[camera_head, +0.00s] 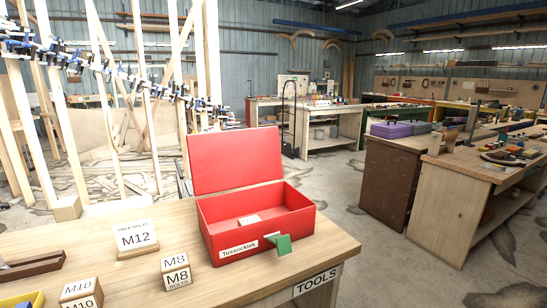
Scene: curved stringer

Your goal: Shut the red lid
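A red lid (236,160) stands upright, hinged along the back edge of a red box (232,240) on the wooden workbench. The box is open and its inside shows. A small white label or card (249,219) lies inside it. A white label is on the box's front wall. Neither of my grippers is in view.
The workbench top (190,225) has bare wood left of the box. An M12 sign (136,238) and M8 blocks (176,271) stand to the left, with M10 blocks (80,293) in the front corner. A brown wooden piece (30,265) lies at the left edge. Other benches stand behind.

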